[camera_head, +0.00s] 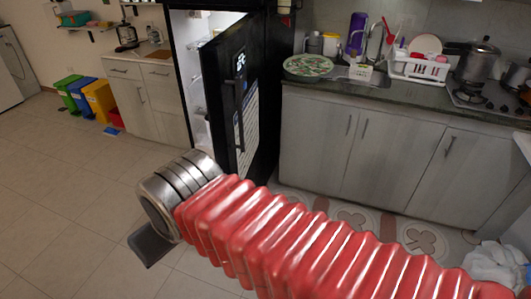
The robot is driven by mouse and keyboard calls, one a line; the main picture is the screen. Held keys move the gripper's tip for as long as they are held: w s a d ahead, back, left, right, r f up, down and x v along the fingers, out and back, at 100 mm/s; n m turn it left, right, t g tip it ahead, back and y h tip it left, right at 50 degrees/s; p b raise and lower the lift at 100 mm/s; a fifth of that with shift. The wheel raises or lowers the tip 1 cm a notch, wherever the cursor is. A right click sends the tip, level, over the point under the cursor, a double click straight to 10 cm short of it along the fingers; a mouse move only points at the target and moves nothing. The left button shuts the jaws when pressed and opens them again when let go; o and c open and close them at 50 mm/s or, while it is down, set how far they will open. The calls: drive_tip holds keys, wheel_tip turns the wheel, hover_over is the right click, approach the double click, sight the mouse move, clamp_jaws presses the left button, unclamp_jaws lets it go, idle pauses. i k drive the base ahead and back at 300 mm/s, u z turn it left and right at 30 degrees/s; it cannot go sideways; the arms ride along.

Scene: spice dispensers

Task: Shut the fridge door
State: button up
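The black fridge (183,43) stands at the back, left of the counter. Its black door (222,66) is open and swung out toward me. The lit white inside (190,98) shows to the left of the door. A dark handle and a small display are on the door's outer face. My gripper (152,246) is in front of the fridge, below and left of the door's lower edge in the picture. Only a dark grey part of it shows past the metal end of my red ribbed arm. I cannot tell its opening, and nothing is seen in it.
Grey cabinets (385,150) with a dark counter (420,97) run along the right, holding dishes and pots. A patterned mat (415,235) lies before them. Low cabinets (145,100) and colored bins (98,97) stand left of the fridge. The tiled floor at left is clear.

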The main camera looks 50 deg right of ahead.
sight(216, 56)
drive_tip(key=u, duration=0.05)
drive_tip(key=k, duration=0.35)
drive_tip(key=z, duration=1.35)
drive_tip(key=i, duration=1)
drive_tip(key=z, duration=0.1)
drive_tip(key=k, duration=0.25)
drive_tip(key=z, duration=0.05)
